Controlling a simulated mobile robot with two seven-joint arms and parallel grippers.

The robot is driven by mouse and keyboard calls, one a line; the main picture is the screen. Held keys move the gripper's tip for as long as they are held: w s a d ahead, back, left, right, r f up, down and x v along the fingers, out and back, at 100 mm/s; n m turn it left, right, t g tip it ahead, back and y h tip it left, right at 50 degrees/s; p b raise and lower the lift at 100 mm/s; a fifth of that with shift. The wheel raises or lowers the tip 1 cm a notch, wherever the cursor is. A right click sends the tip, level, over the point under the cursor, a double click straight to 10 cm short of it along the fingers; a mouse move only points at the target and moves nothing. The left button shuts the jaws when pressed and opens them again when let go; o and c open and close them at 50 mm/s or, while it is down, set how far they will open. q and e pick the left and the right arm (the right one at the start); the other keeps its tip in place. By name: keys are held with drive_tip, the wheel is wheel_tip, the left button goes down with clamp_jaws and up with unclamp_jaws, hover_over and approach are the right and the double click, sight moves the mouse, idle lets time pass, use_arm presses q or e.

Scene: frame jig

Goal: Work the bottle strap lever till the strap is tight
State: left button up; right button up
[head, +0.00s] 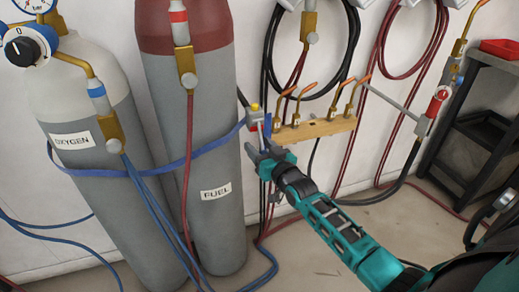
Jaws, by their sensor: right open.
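A blue strap (205,152) runs around the grey oxygen bottle (70,95) and the red-topped fuel bottle (205,110). It looks slack, dipping across the oxygen bottle and rising to the wall at the right. There it meets a small metal ratchet fitting (254,117) with a yellow top, which I take to be the strap lever. My right gripper (259,148) is open just below this fitting, beside the fuel bottle. A short blue piece hangs by its fingers; I cannot tell whether they touch it. My left gripper is out of view.
A wooden rack (318,129) with several copper torch tips is on the wall right of the fitting. Hoses hang in loops above it and trail over the floor. A dark shelf cart (485,130) with a red tray (502,48) stands at the right.

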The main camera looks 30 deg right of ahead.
drive_tip(key=shift+w, duration=0.35)
clamp_jaws()
idle(0.4)
